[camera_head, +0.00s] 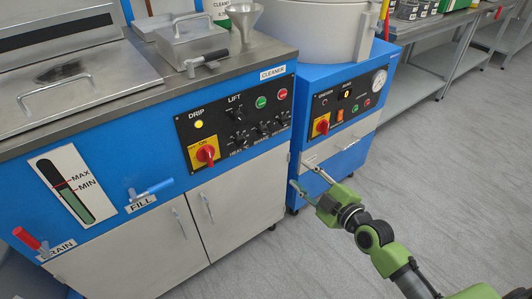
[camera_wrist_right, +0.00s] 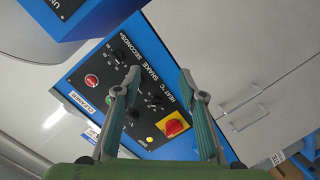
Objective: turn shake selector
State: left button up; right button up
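The shake selector (camera_head: 263,128) is a small black knob in the lower knob row of the cleaner's black control panel (camera_head: 215,125), between the heat and seconds knobs. In the right wrist view the "SHAKE" label is readable, but the left-hand finger covers part of the knob area. My right gripper (camera_head: 298,174) is open and empty, to the right of and below the panel in the head view. In the right wrist view its two fingers (camera_wrist_right: 160,74) stand wide apart in front of the panel (camera_wrist_right: 115,80). It appears clear of the knobs. My left gripper is not in view.
A red-and-yellow main switch (camera_head: 205,153) and lit yellow drip lamp (camera_head: 198,124) share the panel. Cabinet doors (camera_head: 240,215) with handles lie below. A second blue machine (camera_head: 345,110) with a gauge stands close on the right. The grey floor (camera_head: 440,180) is clear.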

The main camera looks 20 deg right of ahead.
aim_at(263, 134)
jog(key=a+r+n+t+y+b, duration=0.2)
jog(key=a+r+n, duration=0.1)
jog(key=r, duration=0.4)
jog(key=x, duration=1.3)
jog(key=shift+a, duration=0.25)
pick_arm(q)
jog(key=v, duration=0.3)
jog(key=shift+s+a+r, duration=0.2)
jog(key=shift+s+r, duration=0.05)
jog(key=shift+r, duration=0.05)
pick_arm(e)
grip_shut()
